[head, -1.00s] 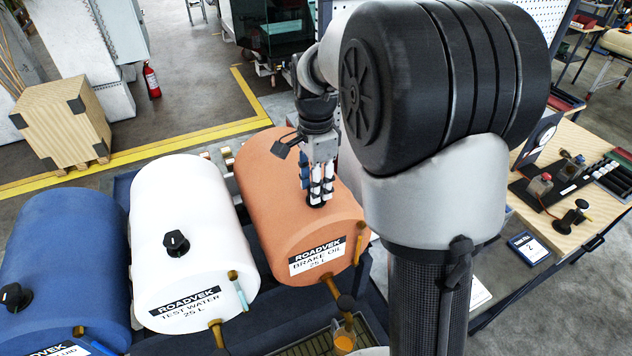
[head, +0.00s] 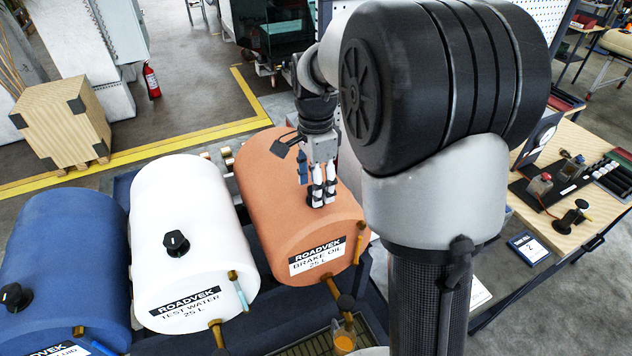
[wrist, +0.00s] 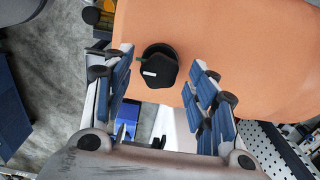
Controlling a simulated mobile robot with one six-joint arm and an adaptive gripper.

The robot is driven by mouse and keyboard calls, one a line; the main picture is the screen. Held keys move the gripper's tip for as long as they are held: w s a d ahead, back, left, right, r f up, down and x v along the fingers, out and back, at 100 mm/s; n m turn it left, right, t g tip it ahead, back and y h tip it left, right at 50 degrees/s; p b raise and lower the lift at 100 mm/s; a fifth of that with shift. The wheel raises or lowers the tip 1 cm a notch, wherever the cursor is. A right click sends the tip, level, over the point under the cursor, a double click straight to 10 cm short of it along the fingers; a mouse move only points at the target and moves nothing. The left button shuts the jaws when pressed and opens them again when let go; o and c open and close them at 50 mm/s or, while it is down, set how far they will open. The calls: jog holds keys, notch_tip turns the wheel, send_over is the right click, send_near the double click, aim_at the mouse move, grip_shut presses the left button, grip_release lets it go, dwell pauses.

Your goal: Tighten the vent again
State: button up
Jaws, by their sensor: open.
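The orange brake oil drum (head: 265,190) lies on its side on the rack. Its vent (wrist: 158,66) is a black knob with a white mark on top, standing on the drum's surface in the wrist view. My gripper (head: 322,197) points down over the top of this drum. In the wrist view my gripper (wrist: 163,60) is open, with one finger on each side of the knob and a gap on both sides. In the head view the fingers largely hide the knob.
The white test water drum (head: 185,215) and a blue drum (head: 65,250) lie to the left, each with a black vent knob. A small jar (head: 344,342) stands below the brake oil tap. A wooden workbench (head: 575,215) is at the right.

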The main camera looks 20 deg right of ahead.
notch_tip(320, 180, up, 12)
dwell(0.6)
